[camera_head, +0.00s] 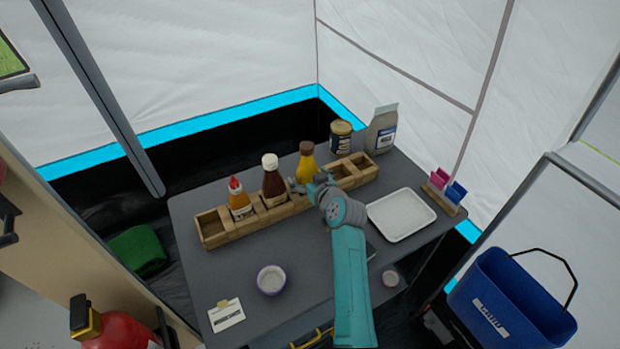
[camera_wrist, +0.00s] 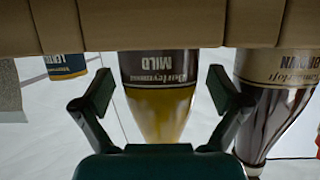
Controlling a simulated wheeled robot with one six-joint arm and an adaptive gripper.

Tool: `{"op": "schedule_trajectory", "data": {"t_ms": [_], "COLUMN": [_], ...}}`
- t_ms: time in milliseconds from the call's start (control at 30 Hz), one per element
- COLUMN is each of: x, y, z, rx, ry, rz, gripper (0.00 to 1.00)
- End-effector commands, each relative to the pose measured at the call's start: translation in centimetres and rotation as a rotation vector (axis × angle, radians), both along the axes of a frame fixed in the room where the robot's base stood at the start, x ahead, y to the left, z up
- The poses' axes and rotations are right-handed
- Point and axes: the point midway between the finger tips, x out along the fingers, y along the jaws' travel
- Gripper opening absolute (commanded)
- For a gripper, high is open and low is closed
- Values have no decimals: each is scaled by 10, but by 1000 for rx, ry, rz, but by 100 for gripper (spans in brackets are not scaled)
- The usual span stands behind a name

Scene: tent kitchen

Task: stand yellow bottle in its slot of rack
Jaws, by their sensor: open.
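The yellow bottle (camera_head: 306,160), with a brown cap, stands upright in a compartment of the wooden rack (camera_head: 245,228), right of the brown sauce bottle. My gripper (camera_head: 308,186) is in front of it. In the upside-down wrist view, the bottle (camera_wrist: 160,110) with its "MILD" label sits between the two fingers of my gripper (camera_wrist: 160,88). The fingers are open, with a gap on each side of the bottle. The rack wall (camera_wrist: 155,25) hides the bottle's base.
The brown sauce bottle (camera_head: 274,180) stands close beside, and an orange bottle (camera_head: 240,200) further left. The rack's far-left compartment and those at its right end look empty. A jar (camera_head: 341,137) and grey packet (camera_head: 382,130) stand behind; a white tray (camera_head: 401,215) lies right.

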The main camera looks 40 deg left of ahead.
Motion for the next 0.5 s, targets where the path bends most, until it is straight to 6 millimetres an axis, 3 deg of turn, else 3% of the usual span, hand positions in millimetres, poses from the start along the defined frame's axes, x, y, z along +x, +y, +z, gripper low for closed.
{"op": "schedule_trajectory", "data": {"t_ms": [233,500], "x": [-8,-28], "y": [-18,-61], "z": [8,25], "rx": [1,3], "ry": [-2,-3], "rz": [-1,-2], "gripper": [97,97]}}
